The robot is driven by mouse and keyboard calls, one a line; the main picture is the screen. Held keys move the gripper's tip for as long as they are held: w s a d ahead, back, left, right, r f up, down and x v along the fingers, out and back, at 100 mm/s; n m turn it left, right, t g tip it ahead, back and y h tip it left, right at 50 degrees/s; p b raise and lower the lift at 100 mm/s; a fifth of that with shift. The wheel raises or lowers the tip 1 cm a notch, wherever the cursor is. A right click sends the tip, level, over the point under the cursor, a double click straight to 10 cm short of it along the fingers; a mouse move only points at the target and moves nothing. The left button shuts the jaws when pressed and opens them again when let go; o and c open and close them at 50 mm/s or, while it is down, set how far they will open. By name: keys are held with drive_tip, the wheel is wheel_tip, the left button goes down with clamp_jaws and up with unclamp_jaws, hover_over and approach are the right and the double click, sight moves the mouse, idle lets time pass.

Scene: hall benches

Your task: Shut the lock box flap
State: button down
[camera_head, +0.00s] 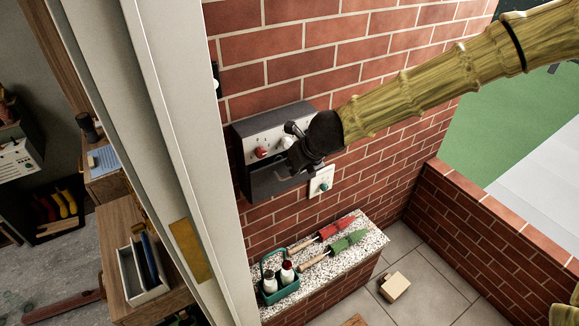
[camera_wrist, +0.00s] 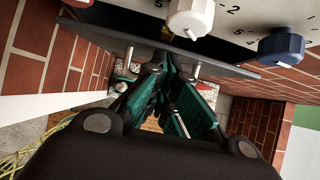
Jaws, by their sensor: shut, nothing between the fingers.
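The lock box (camera_head: 242,150) is a dark grey case on the brick wall, with a pale panel of knobs inside. Its dark flap (camera_head: 262,187) is open and juts out at the lower edge; part is hidden by my gripper. In the wrist view the flap (camera_wrist: 110,36) crosses below the white knob (camera_wrist: 190,16) and blue knob (camera_wrist: 281,46). My gripper (camera_head: 289,167) is in front of the box's right part, by the flap. Its teal-padded fingers (camera_wrist: 172,75) are shut and empty, close to the flap; I cannot tell whether they touch it.
A white switch plate (camera_head: 321,181) is on the wall below right. A speckled ledge (camera_head: 338,262) below holds a teal caddy (camera_head: 279,290) with bottles and red and green hand tools. A pale post (camera_head: 165,130) stands left. A small block (camera_head: 394,287) lies on the tiles.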

drive_tip(key=shift+a, duration=0.4)
drive_tip(key=shift+w+a+f, duration=0.1)
drive_tip(key=shift+w+a, duration=0.1)
drive_tip(key=shift+w, duration=0.05)
drive_tip(key=s+d, duration=0.2)
drive_tip(key=s, duration=0.1)
drive_tip(key=w+r, duration=0.1)
drive_tip(key=r, duration=0.1)
drive_tip(key=w+a+r, duration=0.1)
drive_tip(key=r, duration=0.2)
drive_tip(key=w+a+r+b, duration=0.1)
drive_tip(key=r, duration=0.2)
drive_tip(key=shift+r, duration=0.2)
drive_tip(key=shift+w+r, duration=0.25)
drive_tip(key=shift+r, duration=0.35)
drive_tip(key=shift+s+d+f+g+h+b, duration=0.1)
drive_tip(key=shift+d+f+g+h+b, duration=0.15)
drive_tip(key=shift+d+h+b, duration=0.2)
drive_tip(key=shift+s+d+g+h+b, duration=1.35)
drive_tip(key=shift+s+d+g, duration=0.75)
drive_tip(key=shift+s, duration=1.4)
drive_tip(key=w+a+f+p, duration=0.3)
drive_tip(key=w+f+p, duration=0.1)
drive_tip(key=f, duration=0.6)
drive_tip(key=shift+w+f, duration=0.15)
drive_tip(key=shift+w, duration=0.15)
